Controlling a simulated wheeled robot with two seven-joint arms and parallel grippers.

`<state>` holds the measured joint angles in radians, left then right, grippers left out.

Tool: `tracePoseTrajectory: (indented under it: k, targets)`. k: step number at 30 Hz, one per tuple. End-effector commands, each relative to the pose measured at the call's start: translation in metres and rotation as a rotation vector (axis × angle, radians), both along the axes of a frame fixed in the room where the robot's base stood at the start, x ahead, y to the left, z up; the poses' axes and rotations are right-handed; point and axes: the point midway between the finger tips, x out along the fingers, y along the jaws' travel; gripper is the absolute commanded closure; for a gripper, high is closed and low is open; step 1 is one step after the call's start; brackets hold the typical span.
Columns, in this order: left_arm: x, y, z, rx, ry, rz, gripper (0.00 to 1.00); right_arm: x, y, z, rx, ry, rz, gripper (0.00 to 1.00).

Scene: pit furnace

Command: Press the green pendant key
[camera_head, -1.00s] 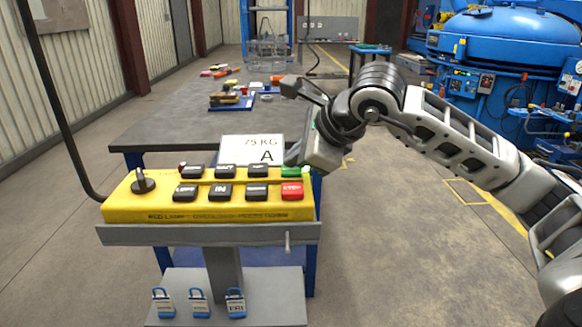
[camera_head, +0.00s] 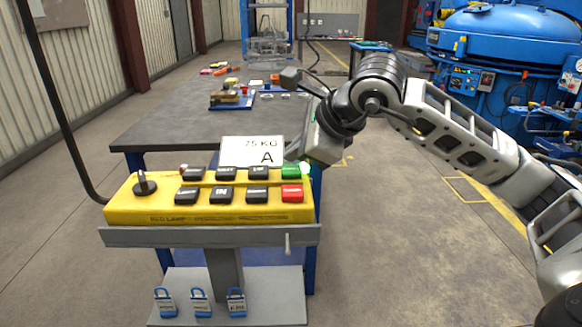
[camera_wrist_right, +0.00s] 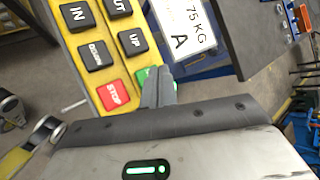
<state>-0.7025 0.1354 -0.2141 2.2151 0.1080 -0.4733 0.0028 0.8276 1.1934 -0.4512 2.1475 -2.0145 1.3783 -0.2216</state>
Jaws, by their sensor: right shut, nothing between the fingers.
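The green key (camera_head: 291,171) is at the far right of the upper row on the yellow pendant box (camera_head: 140,210). My right gripper (camera_head: 294,154) is shut and empty, with its fingertips close above and behind the green key. In the right wrist view the closed fingers (camera_wrist_right: 160,85) partly cover the green key (camera_wrist_right: 143,75). I cannot tell whether they touch it. The red STOP key (camera_head: 291,193) sits just in front of the green one and also shows in the right wrist view (camera_wrist_right: 114,95). My left gripper is not in view.
Several black keys fill the rest of the pendant, with a rotary knob (camera_head: 142,186) at its left. A card reading 75 KG A (camera_head: 250,150) stands behind it. A grey table (camera_head: 190,125) extends beyond.

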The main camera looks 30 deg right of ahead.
Motion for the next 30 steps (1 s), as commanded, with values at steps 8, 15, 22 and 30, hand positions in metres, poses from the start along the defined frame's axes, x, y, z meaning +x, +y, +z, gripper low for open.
tracePoseTrajectory:
  k: [8, 15, 22, 30]
  targets:
    - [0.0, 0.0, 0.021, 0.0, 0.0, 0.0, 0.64, 0.0, 0.0, 0.027, 0.0, -0.001, 0.0, 1.0]
    - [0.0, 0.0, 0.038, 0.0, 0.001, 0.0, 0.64, 0.0, 0.0, 0.049, 0.001, -0.001, 0.001, 1.0]
    - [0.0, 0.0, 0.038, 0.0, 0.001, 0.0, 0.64, 0.0, 0.0, 0.049, 0.001, 0.0, 0.001, 1.0]
    - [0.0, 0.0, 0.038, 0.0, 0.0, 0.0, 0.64, 0.0, 0.0, 0.049, 0.001, -0.001, 0.001, 1.0]
